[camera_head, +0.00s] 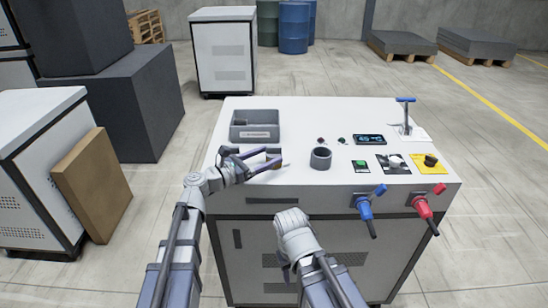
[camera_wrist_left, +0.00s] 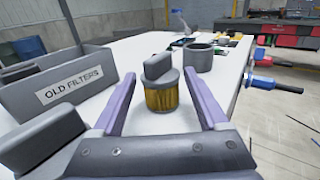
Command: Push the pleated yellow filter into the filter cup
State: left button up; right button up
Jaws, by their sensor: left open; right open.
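The pleated yellow filter (camera_wrist_left: 161,98) stands upright on the white bench top in the left wrist view, with a dark grey cap and grip on it. My left gripper (camera_wrist_left: 160,76) is open, its two purple fingers on either side of the filter with visible gaps. In the head view my left gripper (camera_head: 279,158) largely hides the filter. The filter cup (camera_head: 320,157) is a grey open cylinder just right of it; it also shows beyond the filter in the left wrist view (camera_wrist_left: 198,59). My right gripper (camera_head: 293,222) is low, in front of the bench; its fingers are hard to make out.
A grey bin labelled OLD FILTERS (camera_wrist_left: 68,82) stands left of the filter. A grey rounded block (camera_wrist_left: 38,140) is at the lower left. A display (camera_head: 370,140), a green button (camera_head: 360,164) and blue (camera_head: 366,207) and red (camera_head: 426,205) handles are to the right.

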pick_arm(q)
jog(key=shift+x, duration=1.1)
jog(key=c, duration=1.2)
